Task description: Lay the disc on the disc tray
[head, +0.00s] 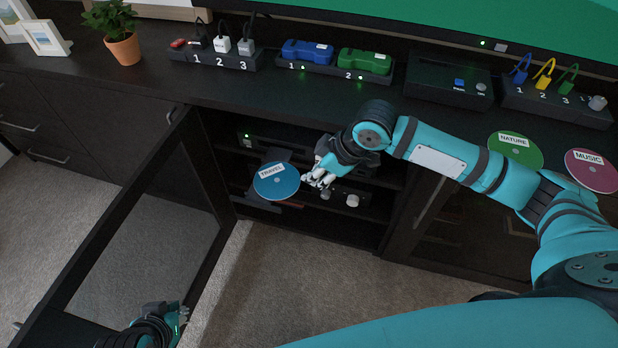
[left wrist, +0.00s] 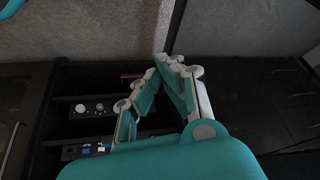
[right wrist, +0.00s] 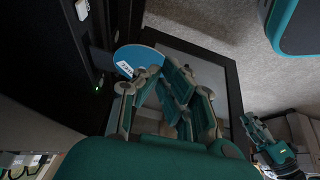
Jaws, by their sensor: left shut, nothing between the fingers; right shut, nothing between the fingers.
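A blue disc labelled TRAVEL (head: 277,185) lies flat at the front of the open cabinet. A dark tray (head: 275,156) sticks out of the slim player on the upper shelf and shows behind the disc. The disc appears to rest on it, but covers most of it. The disc also shows in the right wrist view (right wrist: 133,55). My right gripper (head: 316,180) is shut and empty, just right of the disc's edge and apparently apart from it. My left gripper (head: 176,316) is shut and empty, low by the open cabinet door.
The glass cabinet door (head: 150,240) stands open at left. A device with knobs (head: 345,197) sits on the shelf below. On the top lie a green NATURE disc (head: 515,150) and a pink MUSIC disc (head: 592,170). A potted plant (head: 118,35) stands at back left. Carpet in front is clear.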

